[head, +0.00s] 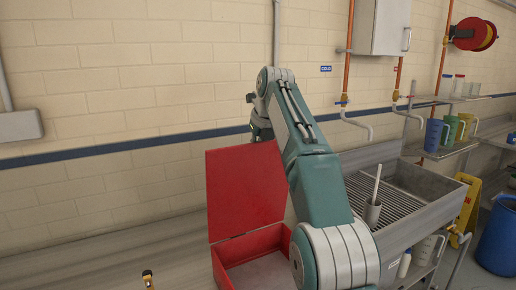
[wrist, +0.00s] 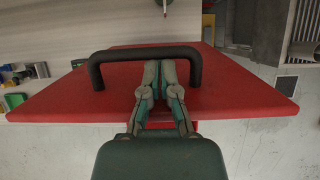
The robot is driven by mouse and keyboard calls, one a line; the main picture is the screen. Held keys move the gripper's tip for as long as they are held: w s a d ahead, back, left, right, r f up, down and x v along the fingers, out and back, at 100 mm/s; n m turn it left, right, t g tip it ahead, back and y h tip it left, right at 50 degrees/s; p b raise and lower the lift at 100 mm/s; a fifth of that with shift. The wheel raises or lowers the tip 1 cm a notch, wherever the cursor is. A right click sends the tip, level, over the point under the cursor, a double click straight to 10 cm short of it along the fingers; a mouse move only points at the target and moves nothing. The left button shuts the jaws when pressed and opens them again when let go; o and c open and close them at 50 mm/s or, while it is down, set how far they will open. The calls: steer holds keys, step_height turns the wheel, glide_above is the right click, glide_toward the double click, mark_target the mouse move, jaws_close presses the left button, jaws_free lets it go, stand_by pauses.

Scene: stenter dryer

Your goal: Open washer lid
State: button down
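The washer is a red open-topped box (head: 253,246) in the head view, low and left of my arm. Its flat red lid (head: 240,188) stands steeply raised at the back of the box. In the wrist view the lid (wrist: 236,90) fills the middle, with a black bar handle (wrist: 118,54) on it. My gripper (wrist: 161,66) has its two fingers close together, tips at the handle's bar, between its two posts. The bar covers the very tips, so I cannot tell whether they hook behind it. In the head view my gripper is partly hidden behind the lid and arm.
A metal sink (head: 418,190) with a grey cup (head: 373,213) stands right of the box. Shelves with jugs (head: 434,135) and a blue barrel (head: 497,237) are farther right. A brick wall (head: 130,100) rises behind the box.

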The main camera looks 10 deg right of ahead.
steer(key=shift+w+r, duration=0.15)
steer(key=shift+w, duration=0.15)
